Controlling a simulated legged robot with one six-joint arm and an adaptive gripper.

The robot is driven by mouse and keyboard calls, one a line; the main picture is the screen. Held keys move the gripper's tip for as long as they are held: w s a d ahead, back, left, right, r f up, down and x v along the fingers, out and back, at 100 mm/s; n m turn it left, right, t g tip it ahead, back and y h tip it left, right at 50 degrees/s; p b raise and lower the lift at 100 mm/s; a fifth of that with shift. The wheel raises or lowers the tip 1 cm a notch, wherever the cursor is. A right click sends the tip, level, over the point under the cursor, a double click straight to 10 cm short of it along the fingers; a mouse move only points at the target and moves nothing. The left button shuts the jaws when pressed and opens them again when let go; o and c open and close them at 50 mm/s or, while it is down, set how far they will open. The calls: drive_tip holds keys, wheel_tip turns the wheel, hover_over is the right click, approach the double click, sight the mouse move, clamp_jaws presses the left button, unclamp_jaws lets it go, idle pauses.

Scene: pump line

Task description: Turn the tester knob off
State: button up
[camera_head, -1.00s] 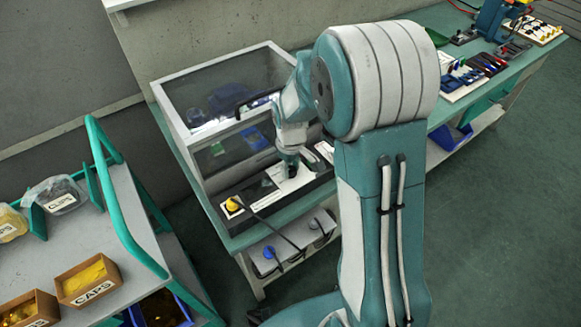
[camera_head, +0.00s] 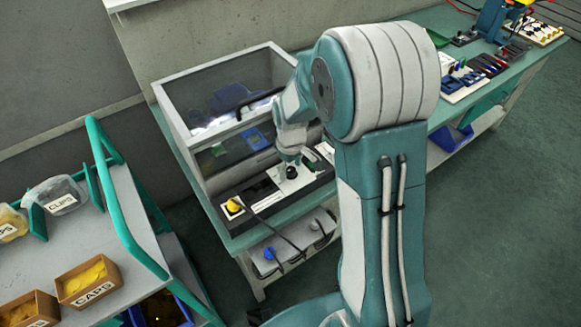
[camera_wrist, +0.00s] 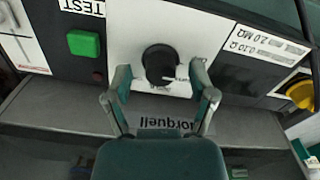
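The tester knob (camera_wrist: 160,64) is a round black dial with a white pointer mark on a white panel, seen in the wrist view. The knob also shows as a dark dot in the head view (camera_head: 292,171). My gripper (camera_wrist: 161,78) is open, with one finger on each side of the knob and a gap to it on both sides. In the head view my gripper (camera_head: 296,158) is just above the tester's front panel.
A green button (camera_wrist: 83,43) is left of the knob, and a yellow plug (camera_wrist: 298,93) is at the right. A clear-sided enclosure (camera_head: 224,95) stands behind the panel. A cart (camera_head: 95,225) with bins stands at the left.

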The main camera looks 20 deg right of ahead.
sight(291, 169)
wheel_tip(291, 169, up, 12)
idle(0.6)
drive_tip(key=shift+f, duration=0.1)
drive_tip(key=s+r+m+t, duration=0.2)
drive_tip(key=s+r, duration=0.3)
drive_tip(key=s, duration=0.5)
drive_tip(key=s+r+m+t, duration=0.3)
drive_tip(key=s+r+m, duration=0.1)
drive_tip(key=s, duration=0.7)
drive_tip(key=shift+r+m+t, duration=0.3)
drive_tip(key=shift+r+m, duration=0.1)
drive_tip(key=shift+r, duration=0.45)
